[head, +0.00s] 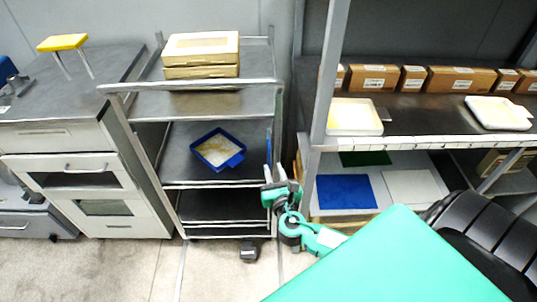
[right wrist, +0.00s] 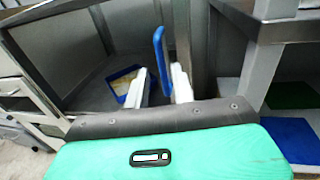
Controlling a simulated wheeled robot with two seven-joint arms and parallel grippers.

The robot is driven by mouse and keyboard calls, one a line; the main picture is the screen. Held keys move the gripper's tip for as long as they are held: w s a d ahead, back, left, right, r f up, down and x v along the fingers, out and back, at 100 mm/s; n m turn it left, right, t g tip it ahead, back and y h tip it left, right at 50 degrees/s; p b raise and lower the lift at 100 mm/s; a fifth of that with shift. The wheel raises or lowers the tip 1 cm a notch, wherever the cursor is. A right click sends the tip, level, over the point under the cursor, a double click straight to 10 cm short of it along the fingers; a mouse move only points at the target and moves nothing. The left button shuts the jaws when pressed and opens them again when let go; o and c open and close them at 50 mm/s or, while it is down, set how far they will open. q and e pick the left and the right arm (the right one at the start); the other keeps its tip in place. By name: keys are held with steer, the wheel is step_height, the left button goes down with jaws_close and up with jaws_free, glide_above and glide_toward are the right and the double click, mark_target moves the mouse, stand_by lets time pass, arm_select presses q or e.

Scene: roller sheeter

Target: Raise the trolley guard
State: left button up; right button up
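The steel trolley (head: 225,104) stands in the middle of the head view, with a pale rail (head: 190,85) across the front of its top shelf. A slim blue upright handle (head: 268,149) shows at its right front side; it also shows in the right wrist view (right wrist: 158,42). I cannot tell how the handle joins the guard. My right gripper (head: 270,178) is low at the trolley's right front corner. In the right wrist view its white fingers (right wrist: 159,85) stand apart, with the blue handle's lower part between them, nearer the right finger. Contact is unclear. My left gripper is out of view.
Cardboard boxes (head: 201,55) sit on the trolley's top and a blue tray (head: 218,149) on its middle shelf. A drawer cabinet (head: 75,170) stands close on the left. A rack with a steel post (head: 330,75) stands close on the right. The floor in front is clear.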

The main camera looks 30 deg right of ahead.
mark_target(269, 157)
steer(key=x, duration=0.5)
steer(key=shift+w+d, duration=0.2)
steer(key=shift+w, duration=0.15)
steer(key=shift+w+d+p, duration=0.1)
steer(key=shift+w+p, duration=0.2)
steer(key=shift+w+d, duration=0.1)
steer(key=shift+w, duration=0.15)
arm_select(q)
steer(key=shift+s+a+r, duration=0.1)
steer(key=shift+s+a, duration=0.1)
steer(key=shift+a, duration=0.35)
